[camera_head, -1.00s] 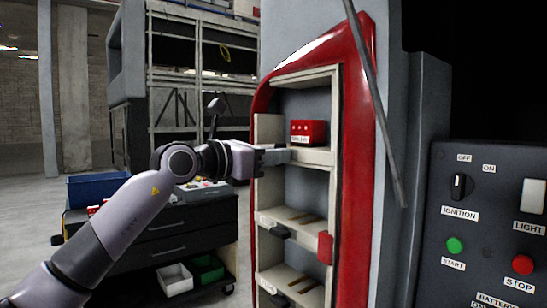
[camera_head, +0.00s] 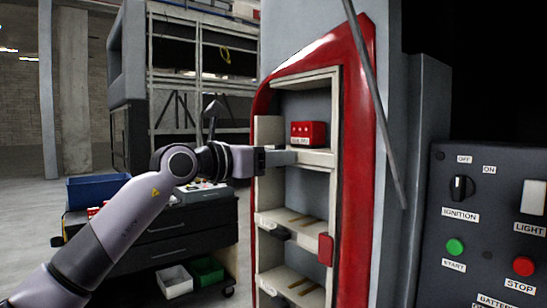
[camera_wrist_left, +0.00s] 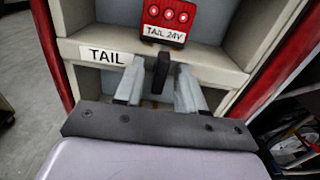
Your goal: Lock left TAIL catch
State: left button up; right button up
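The TAIL catch (camera_wrist_left: 162,70) is a small dark upright lever on the front edge of a cream shelf (camera_wrist_left: 215,72), below a red box (camera_wrist_left: 168,20) labelled TAIL 24V. A white TAIL label (camera_wrist_left: 107,56) is left of it. In the left wrist view my left gripper (camera_wrist_left: 158,88) has its two grey fingers apart, one on each side of the catch, with a visible gap. In the head view the left gripper (camera_head: 282,157) is at the shelf edge below the red box (camera_head: 308,133), and the catch is hidden there. My right gripper is not in view.
The shelves sit in a red-framed bay (camera_head: 357,180). Lower shelves (camera_head: 293,226) are below the gripper. A grey rod (camera_head: 375,100) slants down in front of the bay's right side. A control panel (camera_head: 490,220) is at right, and a dark drawer cart (camera_head: 190,235) stands behind my left arm.

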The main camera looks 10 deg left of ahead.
pick_arm(q)
jog(key=b+v, duration=0.2)
jog(key=v, duration=0.5)
dwell(0.3)
jog(key=shift+a, duration=0.1)
